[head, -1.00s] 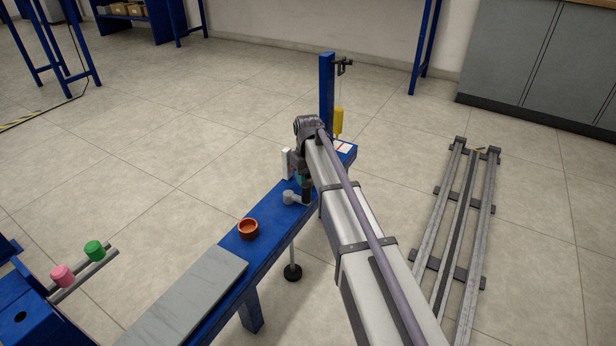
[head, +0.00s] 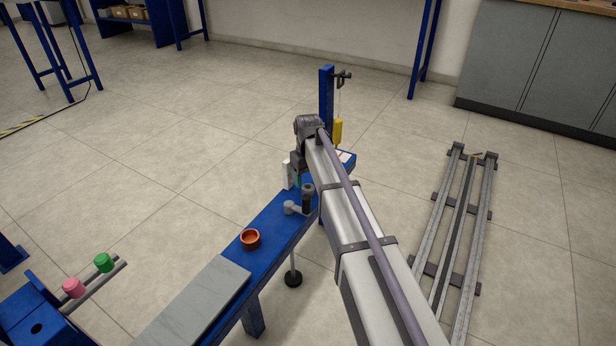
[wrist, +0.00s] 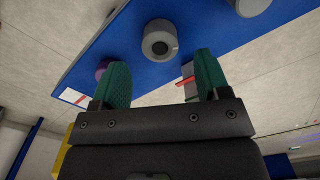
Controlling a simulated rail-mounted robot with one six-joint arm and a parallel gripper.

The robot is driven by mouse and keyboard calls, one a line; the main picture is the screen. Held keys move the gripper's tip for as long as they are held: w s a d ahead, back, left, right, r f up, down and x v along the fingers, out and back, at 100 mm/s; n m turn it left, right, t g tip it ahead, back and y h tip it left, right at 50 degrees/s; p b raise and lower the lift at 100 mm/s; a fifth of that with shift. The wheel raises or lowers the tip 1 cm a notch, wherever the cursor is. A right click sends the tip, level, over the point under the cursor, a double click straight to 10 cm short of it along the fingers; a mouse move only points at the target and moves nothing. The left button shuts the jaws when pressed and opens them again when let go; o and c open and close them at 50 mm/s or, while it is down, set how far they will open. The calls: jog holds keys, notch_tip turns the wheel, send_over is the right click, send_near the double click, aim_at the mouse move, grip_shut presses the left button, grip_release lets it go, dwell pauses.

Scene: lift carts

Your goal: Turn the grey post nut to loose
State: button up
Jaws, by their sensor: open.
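A grey round nut (wrist: 160,40) with a dark centre and a small mark on its rim stands on the blue bench, just beyond my fingertips in the wrist view. My gripper (wrist: 162,82) is open, with a green fingertip to each side of the nut's line and nothing between them. The nut looks apart from the fingers. In the head view my gripper is over the far part of the bench (head: 275,228), partly hidden by my arm. I cannot tell whether the nut shows there.
A dark upright post (head: 307,198) with a grey side knob (head: 290,208) stands near my gripper. An orange cup (head: 250,239) and a grey plate (head: 196,305) are nearer on the bench. A yellow weight (head: 337,131) hangs by the blue column (head: 326,95) beyond.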

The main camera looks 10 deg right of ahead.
aim_at(308, 187)
notch_tip(308, 187, up, 6)
jog(key=p, duration=0.4)
jog(key=shift+r, duration=0.2)
